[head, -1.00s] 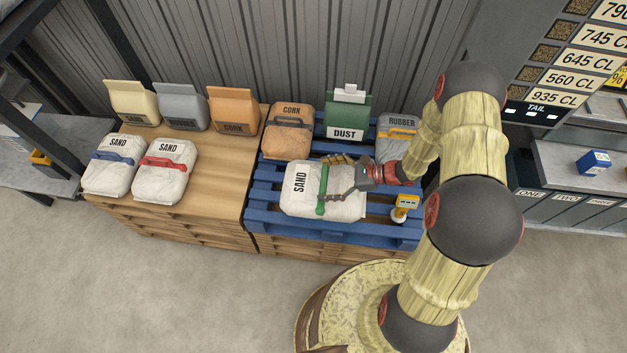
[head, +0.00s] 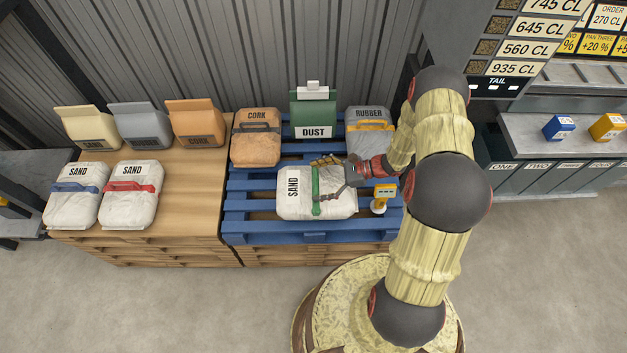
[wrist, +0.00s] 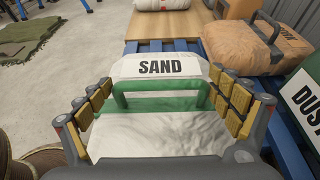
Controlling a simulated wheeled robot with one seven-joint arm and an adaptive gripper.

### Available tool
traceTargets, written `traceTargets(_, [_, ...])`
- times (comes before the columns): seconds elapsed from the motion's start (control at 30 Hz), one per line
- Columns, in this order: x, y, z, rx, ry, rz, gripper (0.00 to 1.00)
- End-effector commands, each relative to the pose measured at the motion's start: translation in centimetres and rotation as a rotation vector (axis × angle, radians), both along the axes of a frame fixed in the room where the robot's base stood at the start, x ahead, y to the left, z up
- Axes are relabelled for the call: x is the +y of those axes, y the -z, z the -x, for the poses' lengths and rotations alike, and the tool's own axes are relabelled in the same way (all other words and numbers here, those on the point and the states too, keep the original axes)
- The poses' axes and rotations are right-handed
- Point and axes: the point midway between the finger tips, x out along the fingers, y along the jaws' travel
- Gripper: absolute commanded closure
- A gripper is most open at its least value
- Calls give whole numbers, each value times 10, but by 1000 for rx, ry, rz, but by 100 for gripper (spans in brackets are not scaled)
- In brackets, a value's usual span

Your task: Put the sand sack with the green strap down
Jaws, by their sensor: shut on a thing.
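The white sand sack with the green strap (head: 330,206) lies flat at the front middle of the blue pallet (head: 250,227), or just above it; I cannot tell whether it touches the slats.
A yellow device (head: 384,192) stands close right of the held sack. The wooden platform (head: 190,200) at left holds several sacks, with bare front-right boards.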

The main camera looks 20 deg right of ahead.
Motion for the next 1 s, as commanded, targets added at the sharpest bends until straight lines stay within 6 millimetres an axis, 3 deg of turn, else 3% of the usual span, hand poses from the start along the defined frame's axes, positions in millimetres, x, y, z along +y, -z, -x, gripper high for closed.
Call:
traceTargets(0.2, [1, 20, 0, -2, -2, -6, 69])
traceTargets(0.43, [1, 20, 0, -3, -2, -4, 69])
traceTargets(0.47, [1, 23, 2, 3, -2, -2, 7])
traceTargets(0.6, [1, 23, 2, 2, -1, -2, 0])
traceTargets(1.0, [-3, 21, 2, 2, 0, -2, 0])
